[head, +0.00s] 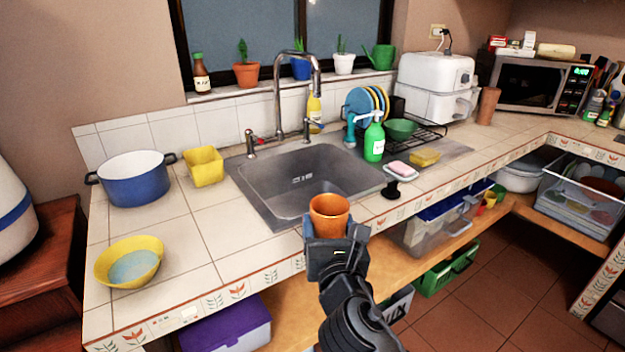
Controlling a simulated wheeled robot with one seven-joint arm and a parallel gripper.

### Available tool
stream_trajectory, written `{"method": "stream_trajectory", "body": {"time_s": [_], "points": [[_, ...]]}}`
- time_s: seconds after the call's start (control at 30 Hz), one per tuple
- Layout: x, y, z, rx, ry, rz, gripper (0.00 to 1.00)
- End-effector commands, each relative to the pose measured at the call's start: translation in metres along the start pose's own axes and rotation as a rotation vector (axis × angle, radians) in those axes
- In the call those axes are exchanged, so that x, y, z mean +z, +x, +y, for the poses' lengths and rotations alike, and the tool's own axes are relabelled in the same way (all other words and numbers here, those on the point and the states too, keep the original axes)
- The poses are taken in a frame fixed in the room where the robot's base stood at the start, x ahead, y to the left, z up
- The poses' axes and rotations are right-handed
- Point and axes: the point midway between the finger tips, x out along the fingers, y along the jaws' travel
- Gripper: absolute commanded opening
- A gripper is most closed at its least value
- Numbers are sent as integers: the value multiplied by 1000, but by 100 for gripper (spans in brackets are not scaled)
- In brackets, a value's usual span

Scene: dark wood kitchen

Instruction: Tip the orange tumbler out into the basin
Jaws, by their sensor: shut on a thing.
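The orange tumbler (327,207) is upright in my gripper (331,232), at the front edge of the counter. My gripper is shut on it from the near side and hides its lower part. The tumbler's open mouth faces up, and its inside looks dark orange; I cannot tell what it holds. The basin (262,205) is a grey metal sink set in the tiled counter, just behind the tumbler. The tumbler overlaps the basin's front rim in the picture. The tap (278,95) stands at the back of the basin.
A blue pot (135,185), a yellow square container (204,166) and a yellow bowl (112,265) stand left of the basin. A green soap bottle (374,142), a soap dish (401,176) and a dish rack (425,133) stand to its right. The space above the basin is clear apart from the tap.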

Motion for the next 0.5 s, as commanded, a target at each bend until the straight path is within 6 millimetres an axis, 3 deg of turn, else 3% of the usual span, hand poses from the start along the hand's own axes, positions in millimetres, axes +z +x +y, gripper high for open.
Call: {"method": "stream_trajectory", "body": {"time_s": [0.1, 0.5], "points": [[2, -6, 22, 16, 3, 2, 38], [-3, -30, 77, 50, 1, 4, 38]]}}
